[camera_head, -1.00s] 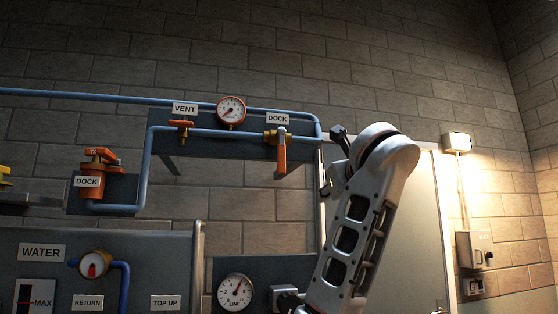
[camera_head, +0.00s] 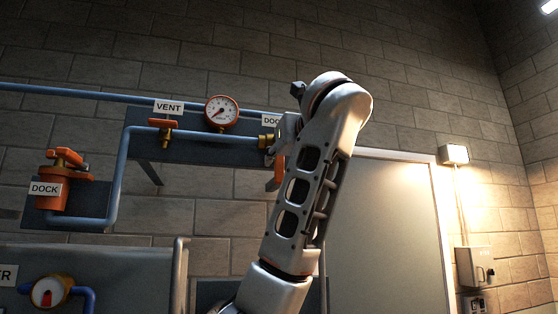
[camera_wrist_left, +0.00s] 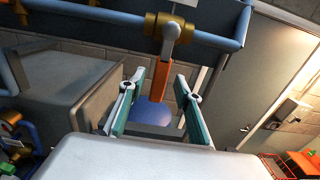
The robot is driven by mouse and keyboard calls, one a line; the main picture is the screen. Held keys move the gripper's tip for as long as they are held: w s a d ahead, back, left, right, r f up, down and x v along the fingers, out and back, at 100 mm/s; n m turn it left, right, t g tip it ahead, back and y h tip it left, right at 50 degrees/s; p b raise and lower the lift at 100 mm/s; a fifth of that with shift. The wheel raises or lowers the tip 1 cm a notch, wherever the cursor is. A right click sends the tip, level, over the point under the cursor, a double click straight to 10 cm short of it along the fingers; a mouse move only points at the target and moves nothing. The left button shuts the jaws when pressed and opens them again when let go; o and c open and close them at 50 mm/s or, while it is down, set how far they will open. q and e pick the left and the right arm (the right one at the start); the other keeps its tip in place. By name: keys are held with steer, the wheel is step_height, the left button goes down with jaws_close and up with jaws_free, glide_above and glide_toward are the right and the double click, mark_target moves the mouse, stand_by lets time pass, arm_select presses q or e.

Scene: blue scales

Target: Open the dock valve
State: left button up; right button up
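The DOCK valve on the upper pipe has a brass body (camera_head: 266,141) and an orange lever (camera_head: 279,173) hanging down, partly hidden by my arm in the head view. In the left wrist view its brass collar (camera_wrist_left: 152,26), grey hub and orange lever (camera_wrist_left: 160,72) show plainly, the lever pointing down. My left gripper (camera_wrist_left: 158,78) is open, with one finger on each side of the lever's lower part in the picture. I see no finger contact; exact depth is unclear. In the head view my arm hides the fingers. My right gripper is not in view.
An orange VENT valve (camera_head: 161,129) and a round gauge (camera_head: 222,113) sit left on the same pipe. A second orange DOCK-labelled fitting (camera_head: 55,186) is at far left. A grey door (camera_head: 388,235) and wall box (camera_head: 475,266) are at right.

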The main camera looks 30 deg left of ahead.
mark_target(280, 162)
arm_select(q)
steer(key=shift+p+x, duration=0.3)
steer(key=shift+x, duration=0.9)
steer(key=shift+w+a, duration=0.2)
steer(key=shift+a, duration=0.05)
steer(key=shift+w+a, duration=0.1)
steer(key=shift+w, duration=0.05)
jaws_close()
